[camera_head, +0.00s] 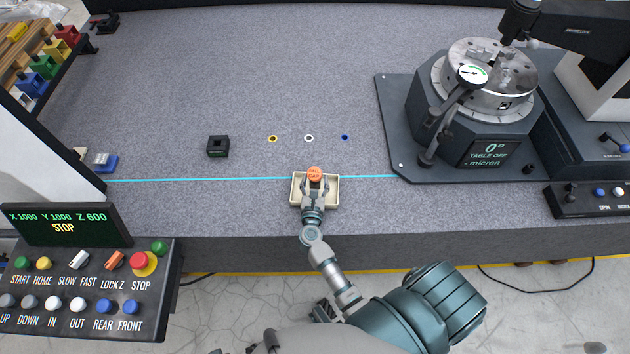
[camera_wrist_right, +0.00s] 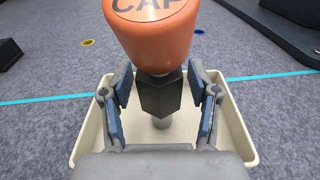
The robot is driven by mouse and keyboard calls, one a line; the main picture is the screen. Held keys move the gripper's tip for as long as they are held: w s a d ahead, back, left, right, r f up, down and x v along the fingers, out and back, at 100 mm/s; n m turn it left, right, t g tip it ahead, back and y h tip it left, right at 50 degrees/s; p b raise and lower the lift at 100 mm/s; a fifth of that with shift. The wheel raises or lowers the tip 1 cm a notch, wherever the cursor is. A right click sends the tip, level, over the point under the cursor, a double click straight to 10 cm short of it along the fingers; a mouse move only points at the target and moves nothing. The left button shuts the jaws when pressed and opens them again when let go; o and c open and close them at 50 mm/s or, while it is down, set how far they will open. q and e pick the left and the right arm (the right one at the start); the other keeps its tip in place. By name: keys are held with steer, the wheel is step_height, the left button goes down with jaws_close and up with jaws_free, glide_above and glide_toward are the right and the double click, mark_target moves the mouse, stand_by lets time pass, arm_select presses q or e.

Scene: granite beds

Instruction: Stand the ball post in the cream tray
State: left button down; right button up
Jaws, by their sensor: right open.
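The ball post, with an orange cap (camera_head: 315,174) marked CAP on top, is upright in the cream tray (camera_head: 334,190). In the right wrist view, a dark hexagonal body (camera_wrist_right: 161,97) and a short grey stem show under the cap, above the tray floor (camera_wrist_right: 222,135). The stem's foot is partly hidden, so its contact with the floor is hard to see. My right gripper (camera_head: 314,187) is open in the tray, its fingers on either side of the hexagonal body with small gaps. My left gripper is not in view.
A black square block (camera_head: 218,147) with a hole sits left of the tray. A cyan line (camera_head: 200,180) crosses the granite. A rotary table (camera_head: 470,110) stands at right, a control panel (camera_head: 85,285) at lower left.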

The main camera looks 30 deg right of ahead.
steer(key=shift+s+a, duration=0.2)
steer(key=shift+s, duration=0.05)
steer(key=v, duration=1)
steer(key=shift+r+b, duration=0.1)
steer(key=shift+b, duration=0.2)
steer(key=shift+s+a, duration=0.3)
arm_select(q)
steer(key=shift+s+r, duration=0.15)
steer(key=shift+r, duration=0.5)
arm_select(e)
steer(key=shift+s+a+r, duration=0.1)
steer(key=shift+s+a, duration=0.05)
steer(key=shift+s, duration=0.1)
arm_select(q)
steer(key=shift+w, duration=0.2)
